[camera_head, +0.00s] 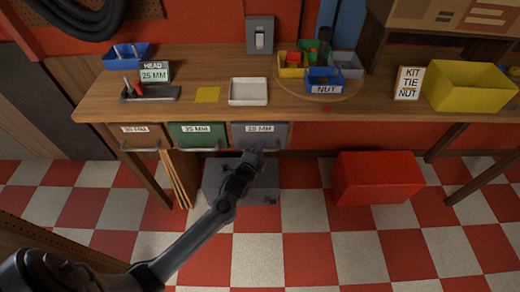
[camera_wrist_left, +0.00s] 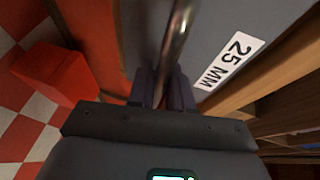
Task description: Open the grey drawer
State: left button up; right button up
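The grey drawer (camera_head: 272,138) is under the workbench top, right of the green drawer, with a white "25 MM" label. Its front looks level with the green one, so it appears shut. My left gripper (camera_head: 254,152) is at the lower edge of its front. In the left wrist view the drawer's front (camera_wrist_left: 215,35) fills the upper middle, and its metal handle bar (camera_wrist_left: 178,35) runs down between the fingers of my left gripper (camera_wrist_left: 163,85). The fingers sit close on both sides of the bar and look shut on it. My right gripper is not in view.
The green drawer (camera_head: 184,135) and a brown drawer (camera_head: 130,139) are to the left. A red box (camera_head: 378,178) stands on the floor to the right. A grey object (camera_head: 266,190) lies below the grey drawer. The checkered floor in front is mostly clear.

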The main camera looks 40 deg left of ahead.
pick_arm(q)
grip_shut()
jog(key=s+d+p, duration=1.2)
jog(key=s, duration=0.2)
jog(key=shift+s, duration=0.3)
jog(key=o, duration=0.6)
grip_release()
jog(key=shift+s+d, duration=0.1)
